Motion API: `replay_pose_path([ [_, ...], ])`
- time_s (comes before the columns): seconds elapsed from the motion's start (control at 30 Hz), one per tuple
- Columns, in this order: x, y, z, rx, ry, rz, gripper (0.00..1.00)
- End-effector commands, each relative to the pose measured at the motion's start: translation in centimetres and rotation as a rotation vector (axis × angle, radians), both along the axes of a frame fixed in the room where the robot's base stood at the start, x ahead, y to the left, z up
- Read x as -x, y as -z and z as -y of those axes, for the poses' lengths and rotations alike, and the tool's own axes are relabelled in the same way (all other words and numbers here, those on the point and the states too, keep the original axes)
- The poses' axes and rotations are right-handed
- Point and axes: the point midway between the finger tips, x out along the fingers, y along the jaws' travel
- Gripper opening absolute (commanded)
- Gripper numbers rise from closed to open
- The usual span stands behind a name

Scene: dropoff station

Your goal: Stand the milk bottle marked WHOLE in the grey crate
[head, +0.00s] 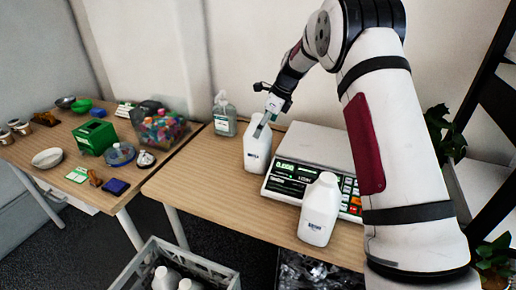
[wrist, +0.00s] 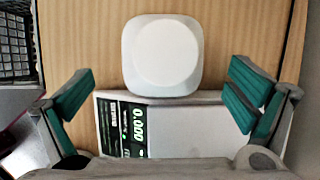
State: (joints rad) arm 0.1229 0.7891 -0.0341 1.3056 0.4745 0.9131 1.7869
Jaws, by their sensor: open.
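A white milk bottle (head: 257,152) stands upright on the wooden table, left of the scale. Its top (wrist: 163,55) shows in the wrist view. A second white bottle (head: 319,212) stands upright before the scale. Both carry small dark lettering, too small to read surely. My gripper (head: 268,118) is open over the first bottle; in the wrist view its green-padded fingers (wrist: 162,97) are spread wide. The bottle's top lies a little ahead of and between them, apart from both. The grey crate (head: 209,263) is low at the front, with white bottles in it; its edge shows at upper left (wrist: 14,48).
The scale (head: 312,150) reads 0.000 beside the bottle. A clear pump bottle (head: 224,115) stands behind left. A second table (head: 43,138) with bowls, a green box and a tub of colored items is at left. A bin (head: 312,272) sits below the table front. Table front left is clear.

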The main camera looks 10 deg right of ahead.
Motion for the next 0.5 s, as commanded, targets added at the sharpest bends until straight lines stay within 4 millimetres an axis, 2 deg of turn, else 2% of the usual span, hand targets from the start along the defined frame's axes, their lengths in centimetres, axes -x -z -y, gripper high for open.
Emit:
replay_pose_path([
  [0.3, -1.0, 3.7, -0.8, -0.001, -0.001, -0.003, 0.99],
  [0.5, -1.3, 4.7, -1.2, 0.0, 0.0, 0.0, 0.99],
])
